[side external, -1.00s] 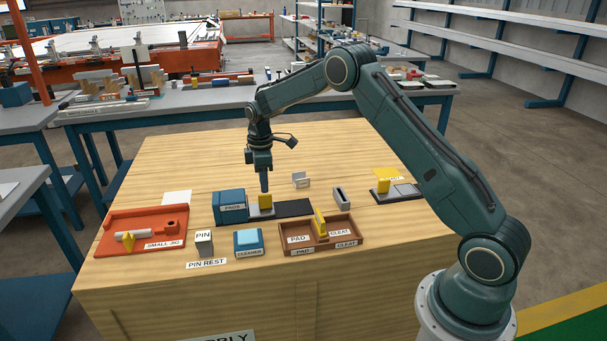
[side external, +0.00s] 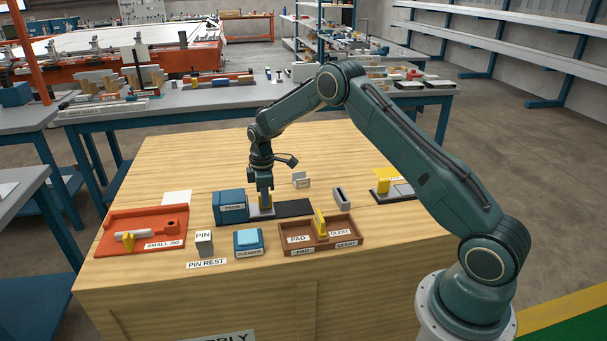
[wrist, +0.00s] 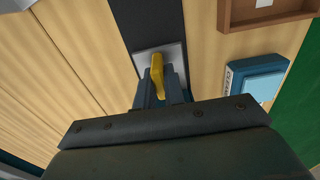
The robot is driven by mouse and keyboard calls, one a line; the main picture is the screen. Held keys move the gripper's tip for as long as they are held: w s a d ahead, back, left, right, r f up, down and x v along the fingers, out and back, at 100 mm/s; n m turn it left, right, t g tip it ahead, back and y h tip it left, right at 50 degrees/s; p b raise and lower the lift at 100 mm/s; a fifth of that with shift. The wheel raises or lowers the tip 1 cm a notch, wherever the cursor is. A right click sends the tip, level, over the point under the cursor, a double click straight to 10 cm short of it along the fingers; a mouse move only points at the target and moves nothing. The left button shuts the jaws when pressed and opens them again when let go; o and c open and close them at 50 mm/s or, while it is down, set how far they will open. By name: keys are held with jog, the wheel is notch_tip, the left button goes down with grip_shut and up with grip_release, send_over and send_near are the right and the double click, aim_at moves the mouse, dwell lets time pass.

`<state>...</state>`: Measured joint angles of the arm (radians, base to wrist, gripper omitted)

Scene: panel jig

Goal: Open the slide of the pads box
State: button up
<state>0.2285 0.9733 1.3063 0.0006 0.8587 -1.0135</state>
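The blue pads box (side external: 229,207), labelled PADS, sits near the middle of the table. A grey slide plate (side external: 261,213) with an upright yellow handle (wrist: 157,70) lies against its right side, on a dark track (side external: 293,208). The plate also shows in the wrist view (wrist: 174,53). My gripper (side external: 266,203) points down at the handle, low over the plate. In the wrist view its fingers (wrist: 161,90) lie on either side of the handle. Whether they press on it is unclear. The side external view shows the handle mostly hidden by my gripper.
A brown divided tray (side external: 335,240) and a blue cleaner block (side external: 248,241) stand in front. The pin rest block (side external: 204,243) and orange small jig (side external: 148,230) are to the left.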

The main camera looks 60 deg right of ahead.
grip_shut()
jog(key=s+d, duration=0.7)
jog(key=o, duration=0.7)
grip_release()
jog(key=shift+w+a, duration=0.1)
jog(key=shift+c, duration=0.2)
jog(key=shift+r, duration=0.1)
notch_tip(320, 180, up, 14)
